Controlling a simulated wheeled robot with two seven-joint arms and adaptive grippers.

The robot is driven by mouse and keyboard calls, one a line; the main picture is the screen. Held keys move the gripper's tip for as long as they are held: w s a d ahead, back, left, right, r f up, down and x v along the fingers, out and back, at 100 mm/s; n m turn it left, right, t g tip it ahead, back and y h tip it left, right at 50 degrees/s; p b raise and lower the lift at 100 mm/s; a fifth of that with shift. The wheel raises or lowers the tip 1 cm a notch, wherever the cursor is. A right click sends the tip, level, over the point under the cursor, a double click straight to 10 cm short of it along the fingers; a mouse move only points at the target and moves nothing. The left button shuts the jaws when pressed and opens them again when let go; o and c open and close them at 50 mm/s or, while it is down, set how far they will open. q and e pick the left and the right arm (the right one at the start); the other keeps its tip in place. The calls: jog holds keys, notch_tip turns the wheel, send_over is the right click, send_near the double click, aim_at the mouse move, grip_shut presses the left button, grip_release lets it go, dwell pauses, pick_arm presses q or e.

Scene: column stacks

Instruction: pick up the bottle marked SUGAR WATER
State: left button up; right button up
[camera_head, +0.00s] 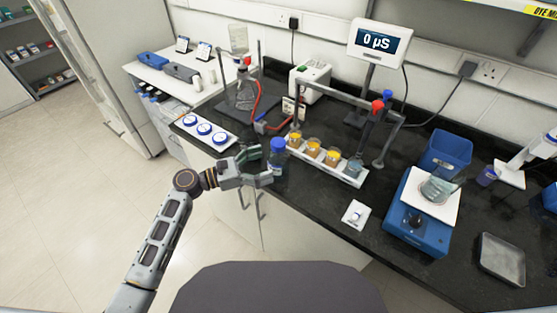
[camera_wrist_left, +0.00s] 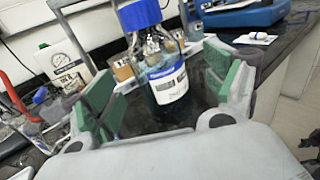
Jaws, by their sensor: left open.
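A bottle (camera_head: 277,157) with a blue cap stands near the front edge of the black bench. In the left wrist view the bottle (camera_wrist_left: 167,82) shows a blue and white label, too blurred to read, so I cannot tell whether it says SUGAR WATER. My left gripper (camera_head: 262,167) reaches in from the left, low and close to the bottle. In the left wrist view its green-padded fingers are spread open, one on each side of the bottle, with gaps showing. My right gripper is in no view.
A white rack (camera_head: 345,177) with several small beakers stands right behind the bottle. A clamp stand with red tubing (camera_head: 256,100) is behind. A blue balance (camera_head: 415,236) stands right. The bench edge is close in front.

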aim_at(278, 159)
pick_arm(q)
jog(key=shift+d, duration=0.15)
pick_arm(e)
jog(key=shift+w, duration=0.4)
pick_arm(q)
jog(key=shift+w+d, duration=0.25)
jog(key=shift+d, duration=0.15)
jog(key=x, duration=0.2)
jog(key=shift+w+d+f+p, duration=0.15)
jog(key=shift+w+d+p, duration=0.1)
jog(key=shift+d+p, duration=0.05)
jog(key=shift+x, duration=0.8)
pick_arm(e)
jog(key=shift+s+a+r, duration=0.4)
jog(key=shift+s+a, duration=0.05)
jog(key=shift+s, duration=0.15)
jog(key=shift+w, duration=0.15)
pick_arm(q)
jog(key=shift+c, duration=0.8)
jog(key=c, duration=1.2)
jog(key=shift+c, duration=0.3)
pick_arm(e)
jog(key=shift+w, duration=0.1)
